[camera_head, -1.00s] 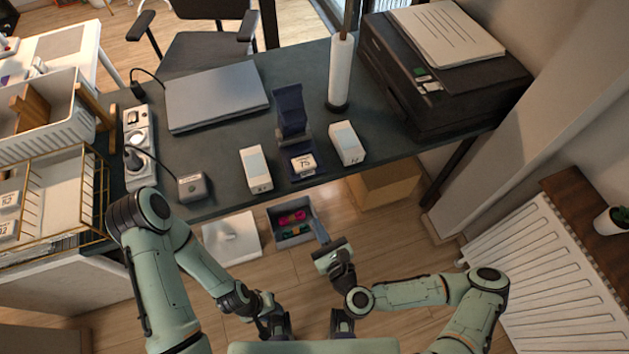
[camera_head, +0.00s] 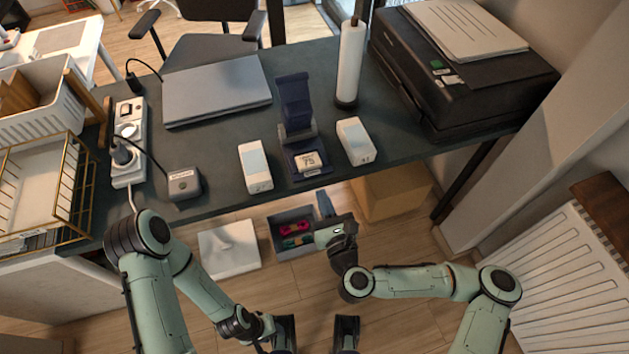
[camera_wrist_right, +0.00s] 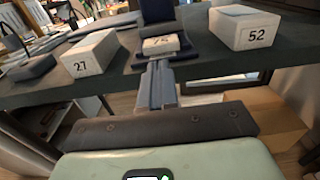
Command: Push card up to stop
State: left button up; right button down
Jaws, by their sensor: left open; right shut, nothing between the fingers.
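A white card marked 75 (camera_head: 308,162) lies at the front of a dark blue stand (camera_head: 295,98) on the desk. The card also shows in the right wrist view (camera_wrist_right: 165,43). My right gripper (camera_head: 324,204) is shut and empty in front of the desk's front edge. In the right wrist view its closed grey-blue fingers (camera_wrist_right: 158,68) point at the stand, with the tips just below the card in the picture. The head view shows a gap between tips and card.
White boxes stand left (camera_head: 256,167) and right (camera_head: 356,142) of the stand. A paper roll (camera_head: 350,62), a printer (camera_head: 460,95) and a laptop (camera_head: 217,90) are behind. A small grey box (camera_head: 184,183) is at left. An open bin (camera_head: 292,236) is on the floor.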

aim_at(313, 175)
jog(key=x, duration=0.7)
jog(key=shift+r, duration=0.15)
jog(key=shift+w+a, duration=0.2)
jog(key=shift+w, duration=0.7)
pick_arm(q)
jog(key=shift+w+a+r, duration=0.1)
jog(key=shift+w, duration=0.3)
pick_arm(e)
jog(key=shift+r, duration=0.1)
pick_arm(q)
jog(key=shift+s, duration=0.1)
